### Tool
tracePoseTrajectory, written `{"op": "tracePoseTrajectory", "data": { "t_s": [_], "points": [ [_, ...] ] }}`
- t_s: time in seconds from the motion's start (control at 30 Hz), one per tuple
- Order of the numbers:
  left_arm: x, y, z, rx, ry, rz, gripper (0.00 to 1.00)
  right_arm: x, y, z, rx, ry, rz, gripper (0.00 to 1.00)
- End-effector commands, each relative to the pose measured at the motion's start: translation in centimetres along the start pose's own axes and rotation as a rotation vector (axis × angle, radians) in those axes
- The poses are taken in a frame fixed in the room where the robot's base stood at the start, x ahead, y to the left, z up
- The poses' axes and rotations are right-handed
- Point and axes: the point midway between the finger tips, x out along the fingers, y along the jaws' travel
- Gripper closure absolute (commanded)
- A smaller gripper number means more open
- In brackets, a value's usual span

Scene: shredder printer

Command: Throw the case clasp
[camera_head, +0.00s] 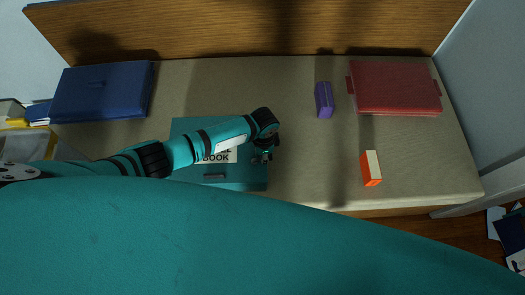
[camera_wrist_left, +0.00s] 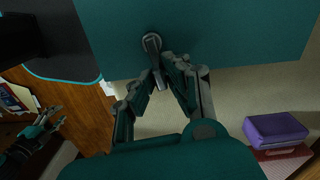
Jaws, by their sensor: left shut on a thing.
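The teal case (camera_head: 240,178) lies on the tabletop, left of centre, with a white label partly hidden by my left arm. Its grey clasp (camera_wrist_left: 152,44) shows in the left wrist view as a round pivot with a short lever, on the case's side. My left gripper (camera_head: 264,156) is at the case's right side. In the left wrist view my left gripper (camera_wrist_left: 164,82) has its fingers closed around the clasp's lever. A gripper that looks like my right one (camera_wrist_left: 42,132) shows small and dark at the lower left of the wrist view, away from the case.
A blue case (camera_head: 103,92) lies at the back left and a red case (camera_head: 395,88) at the back right. A purple box (camera_head: 324,99) and an orange-and-white box (camera_head: 370,168) stand on the table (camera_head: 300,180). The table between them is clear.

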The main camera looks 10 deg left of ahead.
Motion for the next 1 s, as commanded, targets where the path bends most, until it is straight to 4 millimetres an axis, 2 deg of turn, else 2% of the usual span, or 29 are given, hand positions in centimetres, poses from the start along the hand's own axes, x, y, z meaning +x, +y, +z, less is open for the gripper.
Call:
{"op": "tracePoseTrajectory", "data": {
  "t_s": [0.37, 0.9, 0.93, 1.0],
  "points": [
    [-0.06, 0.47, -0.01, 0.155, 0.001, -0.001, 1.00, -0.47, -0.20, -0.07, 0.001, 0.001, -0.002, 0.60],
    [-0.03, 0.56, 0.00, 0.178, 0.001, 0.000, 1.00, -0.50, -0.18, -0.07, 0.001, 0.001, -0.002, 0.60],
    [-0.03, 0.56, 0.00, 0.178, 0.001, 0.000, 0.85, -0.50, -0.18, -0.07, 0.001, 0.000, -0.002, 0.60],
    [-0.03, 0.57, 0.01, 0.177, 0.001, 0.000, 0.76, -0.50, -0.17, -0.07, 0.001, 0.001, -0.002, 0.60]
  ]
}}
